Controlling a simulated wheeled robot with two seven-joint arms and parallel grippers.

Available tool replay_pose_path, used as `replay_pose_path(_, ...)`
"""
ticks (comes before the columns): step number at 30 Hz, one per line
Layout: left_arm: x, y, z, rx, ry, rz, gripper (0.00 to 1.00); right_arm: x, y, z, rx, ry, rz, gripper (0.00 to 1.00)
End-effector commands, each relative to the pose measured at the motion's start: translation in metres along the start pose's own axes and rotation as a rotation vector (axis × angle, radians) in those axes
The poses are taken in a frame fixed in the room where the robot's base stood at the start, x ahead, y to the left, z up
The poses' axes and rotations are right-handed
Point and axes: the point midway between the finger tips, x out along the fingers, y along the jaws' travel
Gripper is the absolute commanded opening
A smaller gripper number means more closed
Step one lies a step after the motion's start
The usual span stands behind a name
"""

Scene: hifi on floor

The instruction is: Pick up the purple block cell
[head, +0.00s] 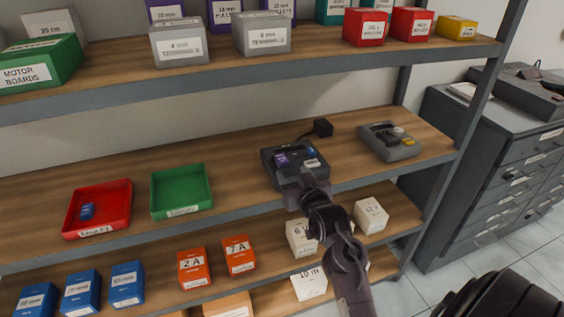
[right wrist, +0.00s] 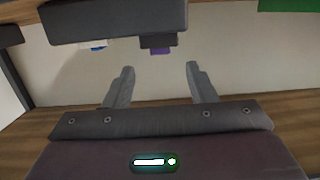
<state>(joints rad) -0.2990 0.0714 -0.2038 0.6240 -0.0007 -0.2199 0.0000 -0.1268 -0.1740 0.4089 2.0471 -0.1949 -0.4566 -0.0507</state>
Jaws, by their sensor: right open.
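The purple block cell (head: 281,160) sits at the left of a dark charger-like device (head: 268,166) on the middle shelf. A blue piece (head: 310,153) sits at the right of that device. My right gripper (head: 292,180) is at the device's front edge, open and empty. In the right wrist view its fingers (right wrist: 160,68) are spread apart. The purple block (right wrist: 160,51) shows between the fingertips, partly hidden by a dark part, with no finger seen touching it. My left gripper is not in view.
A red tray (head: 125,201) with a small blue block and an empty green tray (head: 181,211) stand left. A grey device (head: 370,140) stands right; a black adapter (head: 322,127) lies behind. The upper shelf (head: 330,58) overhangs. Labelled boxes fill the shelf below.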

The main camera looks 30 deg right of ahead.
Motion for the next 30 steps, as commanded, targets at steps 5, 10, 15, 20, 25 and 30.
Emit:
replay_pose_path(5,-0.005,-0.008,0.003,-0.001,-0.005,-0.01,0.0,0.018,0.001,-0.003,0.0,0.005,0.001,0.51)
replay_pose_path(10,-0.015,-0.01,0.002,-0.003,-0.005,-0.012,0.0,0.035,0.0,-0.007,0.001,0.004,0.001,0.51)
replay_pose_path(15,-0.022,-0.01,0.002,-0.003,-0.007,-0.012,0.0,0.059,0.001,-0.006,0.001,0.003,0.001,0.51)
replay_pose_path(20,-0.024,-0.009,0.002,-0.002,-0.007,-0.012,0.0,0.07,0.001,-0.004,0.001,0.003,0.001,0.51)
replay_pose_path(25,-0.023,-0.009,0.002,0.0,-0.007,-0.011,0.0,0.07,0.001,-0.003,0.0,0.003,0.001,0.51)
replay_pose_path(30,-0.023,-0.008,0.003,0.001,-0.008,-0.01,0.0,0.07,0.0,-0.003,0.0,0.002,0.001,0.35)
